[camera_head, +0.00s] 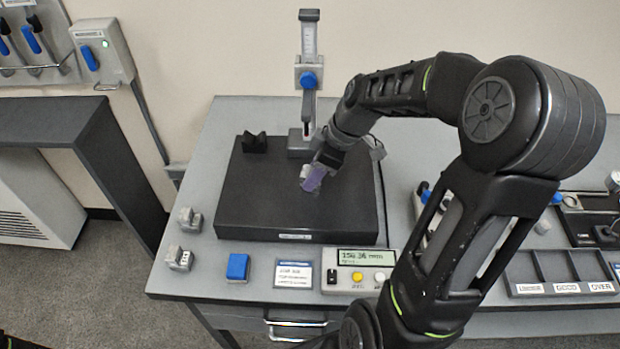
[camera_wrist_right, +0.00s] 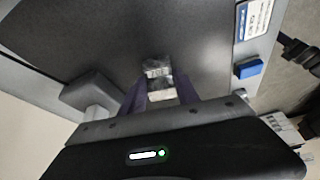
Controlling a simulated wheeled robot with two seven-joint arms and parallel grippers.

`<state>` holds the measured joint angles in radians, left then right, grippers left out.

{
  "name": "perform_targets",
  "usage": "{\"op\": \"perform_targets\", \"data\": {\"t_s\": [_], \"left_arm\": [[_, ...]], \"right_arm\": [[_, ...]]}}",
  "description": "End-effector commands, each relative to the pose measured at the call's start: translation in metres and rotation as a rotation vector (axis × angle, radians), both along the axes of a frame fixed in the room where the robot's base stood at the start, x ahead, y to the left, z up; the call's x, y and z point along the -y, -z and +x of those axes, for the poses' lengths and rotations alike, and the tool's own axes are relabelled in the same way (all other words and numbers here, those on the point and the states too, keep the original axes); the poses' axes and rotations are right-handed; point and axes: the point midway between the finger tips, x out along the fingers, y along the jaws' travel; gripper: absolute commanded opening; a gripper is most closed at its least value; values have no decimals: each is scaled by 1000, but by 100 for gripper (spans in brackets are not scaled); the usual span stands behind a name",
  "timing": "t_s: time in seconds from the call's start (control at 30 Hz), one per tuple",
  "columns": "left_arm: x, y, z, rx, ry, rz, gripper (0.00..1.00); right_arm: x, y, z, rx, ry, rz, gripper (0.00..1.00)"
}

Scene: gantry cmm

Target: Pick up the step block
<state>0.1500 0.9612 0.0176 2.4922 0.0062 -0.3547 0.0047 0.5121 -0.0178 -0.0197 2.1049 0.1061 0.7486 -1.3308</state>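A small grey metal block with a stepped shape, which looks like the step block (camera_wrist_right: 158,68), is between the purple fingers of my right gripper (camera_wrist_right: 160,88) in the wrist view. In the head view, my right gripper (camera_head: 313,178) points down over the dark granite plate (camera_head: 250,205), and a bit of grey block shows at its fingertips. The fingers are apart with the block filling the gap. I cannot tell whether they press on it, or whether it rests on the plate. My left gripper is not in view.
A gauge stand (camera_head: 308,75) rises just behind my right gripper, with a black V-shaped block (camera_head: 254,143) to its left. Two small metal blocks (camera_head: 188,219) and a blue block (camera_head: 238,267) lie along the table's left front. A display box (camera_head: 362,272) stands in front of the plate.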

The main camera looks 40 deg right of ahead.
Motion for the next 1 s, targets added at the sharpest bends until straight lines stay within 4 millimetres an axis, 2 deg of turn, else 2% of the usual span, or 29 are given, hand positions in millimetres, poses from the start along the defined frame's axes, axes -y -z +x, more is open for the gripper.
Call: {"op": "perform_targets", "data": {"t_s": [0.07, 0.43, 1.0], "left_arm": [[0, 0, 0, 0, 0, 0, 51], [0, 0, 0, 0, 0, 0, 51], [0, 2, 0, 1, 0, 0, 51]], "right_arm": [[0, 0, 0, 0, 0, 0, 30], [0, 0, 0, 0, 0, 0, 0], [0, -5, 0, 2, -1, 0, 0]]}}
